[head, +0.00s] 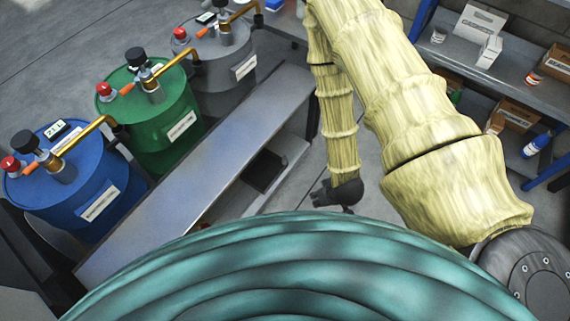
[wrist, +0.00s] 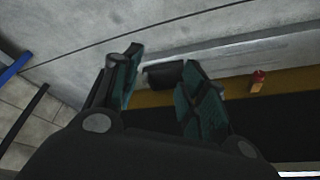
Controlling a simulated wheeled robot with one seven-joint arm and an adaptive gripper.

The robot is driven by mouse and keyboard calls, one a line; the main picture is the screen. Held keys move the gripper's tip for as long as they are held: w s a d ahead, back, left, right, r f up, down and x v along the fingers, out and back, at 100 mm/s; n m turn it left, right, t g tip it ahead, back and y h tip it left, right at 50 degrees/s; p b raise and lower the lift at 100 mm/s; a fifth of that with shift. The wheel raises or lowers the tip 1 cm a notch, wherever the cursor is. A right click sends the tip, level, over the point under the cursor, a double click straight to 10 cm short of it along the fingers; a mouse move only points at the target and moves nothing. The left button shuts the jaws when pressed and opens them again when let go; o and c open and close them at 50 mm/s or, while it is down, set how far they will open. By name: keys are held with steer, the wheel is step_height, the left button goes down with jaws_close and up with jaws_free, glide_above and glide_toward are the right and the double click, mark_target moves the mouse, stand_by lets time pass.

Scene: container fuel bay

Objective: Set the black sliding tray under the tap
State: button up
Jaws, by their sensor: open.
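A black flat piece that looks like the black sliding tray (head: 265,172) shows low beside the grey metal bench, partly hidden by the bench top. Brass spouts stand on the blue drum (head: 98,125), the green drum (head: 178,62) and the grey drum (head: 240,12); I cannot tell which is the task's tap. My gripper (head: 341,197) hangs to the right of the black piece, apart from it and empty. In the wrist view its two fingers (wrist: 160,90) are spread. A small dark block (wrist: 164,76) shows beyond them; I cannot tell what it is.
The grey metal bench (head: 165,180) runs in front of the drums. Shelves (head: 500,68) with boxes and bottles stand at the right. A small red-and-yellow object (wrist: 257,80) lies by a yellow strip (wrist: 240,88) in the wrist view. Floor is clear around my gripper.

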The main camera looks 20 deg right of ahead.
steer(key=w+d+f+n+t+y+b, duration=0.2)
steer(key=w+f+t+b, duration=0.3)
steer(key=w+f+b, duration=1.1)
steer(key=n+t+y+b, duration=0.2)
steer(key=n+y+b, duration=0.15)
steer(key=b, duration=1.15)
glide_toward(285, 157)
steer(key=shift+t, duration=0.3)
steer(key=shift+f+b+x, duration=0.15)
steer(key=shift+b+x, duration=1.25)
steer(key=shift+x, duration=1.2)
steer(key=shift+f+b+x, duration=0.1)
steer(key=shift+b+x, duration=1.25)
steer(key=shift+x, duration=1.3)
steer(key=shift+s+a, duration=0.1)
steer(key=shift+s, duration=0.1)
steer(key=shift+c, duration=0.2)
jaws_close()
